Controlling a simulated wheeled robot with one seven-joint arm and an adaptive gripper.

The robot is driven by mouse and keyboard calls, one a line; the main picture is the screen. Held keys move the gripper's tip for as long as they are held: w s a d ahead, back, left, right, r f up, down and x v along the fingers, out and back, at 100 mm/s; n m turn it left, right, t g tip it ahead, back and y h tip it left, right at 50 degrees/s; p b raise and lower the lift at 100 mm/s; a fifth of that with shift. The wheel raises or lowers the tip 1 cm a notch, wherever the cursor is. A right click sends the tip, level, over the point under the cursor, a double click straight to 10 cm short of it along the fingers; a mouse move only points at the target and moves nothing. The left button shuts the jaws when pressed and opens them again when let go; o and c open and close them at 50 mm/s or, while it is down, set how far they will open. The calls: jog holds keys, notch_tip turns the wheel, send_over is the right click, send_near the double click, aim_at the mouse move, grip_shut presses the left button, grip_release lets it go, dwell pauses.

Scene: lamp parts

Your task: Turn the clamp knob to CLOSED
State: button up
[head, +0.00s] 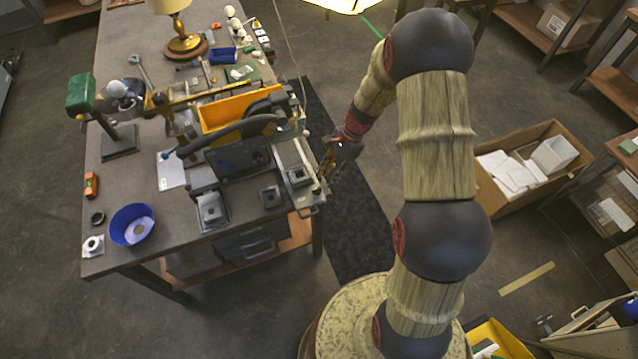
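My gripper (331,163) is beside the right edge of the workbench (130,60), with its fingers pointing down and to the left. It is small and dark here, and I cannot tell whether its fingers are apart or touch anything. A metal fixture (299,176) sits on that edge, just left of my gripper. I cannot clearly pick out the clamp knob or any CLOSED mark; the knob may be among the small parts near my fingertips.
A black machine with an orange tray (240,106) fills the bench's middle right. A brass lamp (184,38) stands at the back, a green-headed stand (81,93) at left, a blue bowl (132,224) in front. An open carton (515,190) stands on the floor right of my arm.

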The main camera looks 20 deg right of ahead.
aim_at(318, 188)
jog(key=a+f, duration=0.1)
jog(key=f, duration=0.1)
jog(key=w+a+f+m, duration=0.1)
jog(key=f, duration=0.1)
jog(key=a+f+m, duration=0.1)
jog(key=f, duration=0.1)
jog(key=shift+w+f, duration=0.15)
jog(key=shift+f, duration=0.1)
jog(key=c, duration=0.3)
jog(key=c, duration=0.4)
grip_shut()
